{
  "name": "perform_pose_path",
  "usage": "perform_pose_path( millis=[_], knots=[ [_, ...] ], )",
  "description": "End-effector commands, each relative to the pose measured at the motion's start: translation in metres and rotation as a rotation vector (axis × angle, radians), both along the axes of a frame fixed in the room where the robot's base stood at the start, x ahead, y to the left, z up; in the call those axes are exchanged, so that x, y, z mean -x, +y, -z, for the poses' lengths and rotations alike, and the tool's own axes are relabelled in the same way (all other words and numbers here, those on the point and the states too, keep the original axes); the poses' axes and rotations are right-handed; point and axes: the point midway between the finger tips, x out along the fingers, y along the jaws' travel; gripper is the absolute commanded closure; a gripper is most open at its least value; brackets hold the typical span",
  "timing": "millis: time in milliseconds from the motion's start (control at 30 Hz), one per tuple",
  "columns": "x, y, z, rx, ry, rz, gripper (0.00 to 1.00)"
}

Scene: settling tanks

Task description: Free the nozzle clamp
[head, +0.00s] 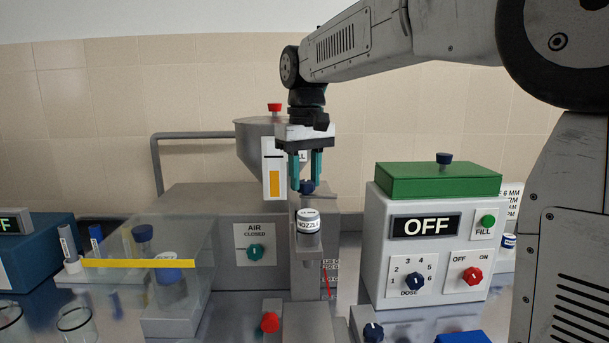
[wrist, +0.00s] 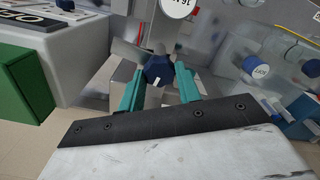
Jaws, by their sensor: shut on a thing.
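The nozzle (head: 309,224) is a grey-white cylinder labelled "NOZZLE", mounted upright at the front of the filling machine. A dark blue clamp knob (head: 307,187) sits just above it. My gripper (head: 306,186) reaches down from above, its teal fingers on either side of the knob. In the wrist view the blue knob (wrist: 158,71) lies between the teal fingertips, and my gripper (wrist: 159,80) is shut on it. A small pale mark shows on the knob. The lower part of the nozzle is partly hidden in the wrist view.
An air valve (head: 255,252) reads "CLOSED" left of the nozzle. A dosing box (head: 428,245) with a green top and an "OFF" display stands right. A clear guard with a yellow strip (head: 138,264) is at left. A red knob (head: 270,322) and blue knob (head: 373,332) are in front.

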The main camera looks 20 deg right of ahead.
Motion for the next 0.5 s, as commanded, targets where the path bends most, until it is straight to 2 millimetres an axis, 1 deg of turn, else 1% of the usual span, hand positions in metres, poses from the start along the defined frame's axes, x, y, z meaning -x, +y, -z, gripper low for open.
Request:
perform_pose_path(
  millis=[200, 500],
  knots=[
    [0.0002, 0.0001, -0.0003, -0.001, 0.0, -0.117, 0.89],
    [0.0003, -0.0002, -0.0003, 0.0, 0.0, -0.19, 0.89]
  ],
)
